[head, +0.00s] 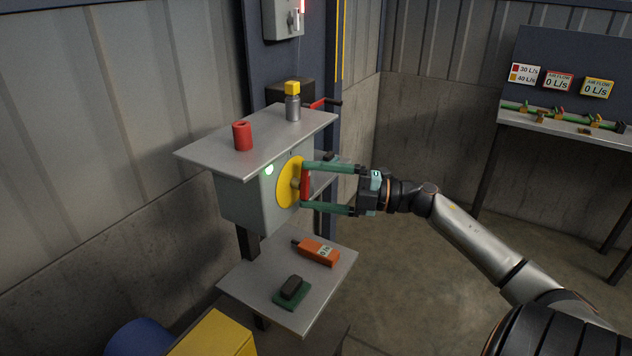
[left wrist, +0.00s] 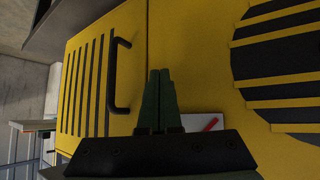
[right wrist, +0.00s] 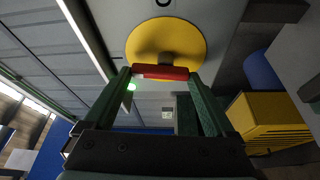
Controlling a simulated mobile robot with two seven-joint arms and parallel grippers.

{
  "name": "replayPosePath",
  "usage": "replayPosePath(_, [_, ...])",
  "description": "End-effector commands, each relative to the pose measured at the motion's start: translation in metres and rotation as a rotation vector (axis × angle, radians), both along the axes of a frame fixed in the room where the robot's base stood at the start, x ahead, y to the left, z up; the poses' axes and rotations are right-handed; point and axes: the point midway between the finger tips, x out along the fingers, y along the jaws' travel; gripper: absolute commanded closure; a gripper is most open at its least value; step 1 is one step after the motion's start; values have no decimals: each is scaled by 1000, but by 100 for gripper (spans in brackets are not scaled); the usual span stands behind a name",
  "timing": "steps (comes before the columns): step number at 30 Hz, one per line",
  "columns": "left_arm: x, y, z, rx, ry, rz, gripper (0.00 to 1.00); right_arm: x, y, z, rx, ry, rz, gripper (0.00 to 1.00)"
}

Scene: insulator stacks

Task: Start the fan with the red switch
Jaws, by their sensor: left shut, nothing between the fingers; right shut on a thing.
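The red switch (head: 304,184) is a bar handle on a round yellow plate (head: 287,185), on the front of a grey box (head: 240,200). In the head view the bar stands upright. The right wrist view also shows the red bar (right wrist: 160,73) across the yellow disc (right wrist: 168,40). My right gripper (head: 306,187) is shut on the red bar, with one finger at each end. A green lamp (head: 268,170) glows beside the disc. My left gripper (left wrist: 160,72) is shut and empty, in front of yellow panels with a black handle (left wrist: 118,75); the head view does not show it. I cannot identify the fan for certain.
A red cylinder (head: 242,136) and a grey bottle with a yellow cap (head: 292,102) stand on the box's top shelf. An orange device (head: 318,252) and a dark block on a green pad (head: 291,290) lie on the lower shelf. Two display panels read 0 L/s at the right.

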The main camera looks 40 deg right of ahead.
Motion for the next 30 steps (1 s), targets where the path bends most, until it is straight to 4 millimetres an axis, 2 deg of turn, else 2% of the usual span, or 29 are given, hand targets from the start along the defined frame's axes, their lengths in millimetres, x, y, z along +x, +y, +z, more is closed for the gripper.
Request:
replayPosePath(9, [0,0,7,0,0,0,100,0,1,0,-126,-33,1,66])
replayPosePath(26, [0,0,8,-1,0,-1,100,0,1,-1,-156,-43,0,66])
replayPosePath(27, [0,0,8,-1,0,-1,100,0,1,-1,-156,-43,0,8])
replayPosePath(30, [0,0,8,-1,0,-1,100,0,1,0,-155,-43,0,0])
